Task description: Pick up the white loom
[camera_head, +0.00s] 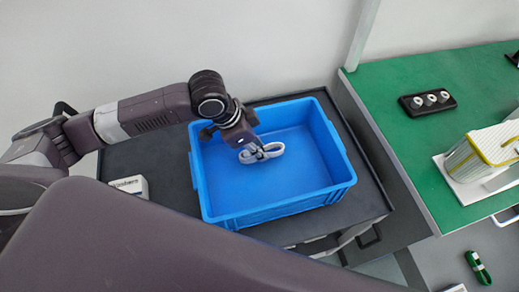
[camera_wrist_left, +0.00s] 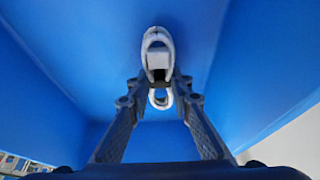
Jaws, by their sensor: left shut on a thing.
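The white loom (camera_head: 264,153) is a small looped white bundle over the floor of the blue crate (camera_head: 278,209). My left gripper (camera_head: 248,147) reaches down into the crate and is shut on the loom. In the left wrist view the loom (camera_wrist_left: 157,42) is between the fingertips of the gripper (camera_wrist_left: 158,86), with one loop beyond them and one below. I cannot tell whether the loom still touches the crate floor. My right gripper is not in view.
The crate stands on a dark cart top (camera_head: 172,172), its blue walls around the gripper. A small white box (camera_head: 130,186) is left of the crate. A green table (camera_head: 400,140) at right carries a black three-knob block (camera_head: 427,102) and a white-yellow container (camera_head: 480,152).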

